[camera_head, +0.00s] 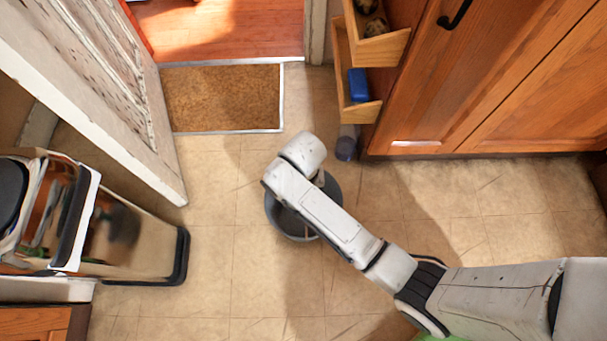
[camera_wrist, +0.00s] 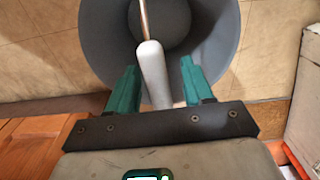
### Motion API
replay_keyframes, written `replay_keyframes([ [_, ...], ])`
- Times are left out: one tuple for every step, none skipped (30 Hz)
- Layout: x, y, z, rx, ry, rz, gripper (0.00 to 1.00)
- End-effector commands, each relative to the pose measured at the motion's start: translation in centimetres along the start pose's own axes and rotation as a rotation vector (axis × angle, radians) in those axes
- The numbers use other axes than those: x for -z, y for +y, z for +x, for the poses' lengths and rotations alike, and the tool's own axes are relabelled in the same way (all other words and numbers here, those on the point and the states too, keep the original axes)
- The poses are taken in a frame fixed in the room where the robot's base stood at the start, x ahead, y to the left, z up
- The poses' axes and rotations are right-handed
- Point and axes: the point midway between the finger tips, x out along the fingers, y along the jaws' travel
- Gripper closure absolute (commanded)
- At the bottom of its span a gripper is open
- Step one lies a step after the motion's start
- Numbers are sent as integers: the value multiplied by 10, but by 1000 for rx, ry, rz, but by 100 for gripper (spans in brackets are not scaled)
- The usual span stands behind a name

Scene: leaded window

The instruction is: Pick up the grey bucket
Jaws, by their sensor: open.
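The grey bucket (camera_head: 276,218) stands on the tiled floor in the head view, partly hidden under my arm. In the wrist view the bucket (camera_wrist: 103,48) fills the upper middle, and I look down into its open top. Its handle, a copper-coloured wire with a pale grip (camera_wrist: 152,68), crosses the opening. My gripper (camera_wrist: 159,66) is open, its two teal fingers apart over the bucket's near side. The pale grip lies between the fingers in the picture, without visible contact; I cannot tell its depth relative to them. My gripper is hidden in the head view.
A brown doormat (camera_head: 224,98) lies at the doorway, beside a weathered white door (camera_head: 110,85). A bin (camera_head: 150,245) stands at left. Wooden cabinets (camera_head: 480,90) with open shelves (camera_head: 357,108) are at upper right. A dark cylindrical item (camera_head: 346,147) stands by them. Floor at lower centre is clear.

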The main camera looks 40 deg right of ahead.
Motion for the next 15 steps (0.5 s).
replay_keyframes([
  [-1, 1, 13, -1, -1, 0, 49],
  [-1, 1, 15, -2, -1, 0, 49],
  [-1, 1, 17, -2, -2, -1, 49],
  [-1, 1, 18, -2, -2, -1, 49],
  [-1, 1, 18, -2, -1, -1, 49],
  [-1, 1, 18, -1, -1, -1, 49],
  [-1, 1, 17, -1, -1, -1, 49],
  [-1, 1, 17, -1, -1, -1, 49],
  [-1, 1, 17, -1, -1, -1, 49],
  [-1, 1, 17, -1, -1, 0, 49],
  [-1, 1, 17, -1, -1, 0, 49],
  [-1, 1, 17, -1, -1, 0, 49],
  [-1, 1, 17, -1, -1, 0, 49],
  [-1, 1, 17, -1, -1, 0, 49],
  [-1, 1, 17, -1, -1, 0, 49],
])
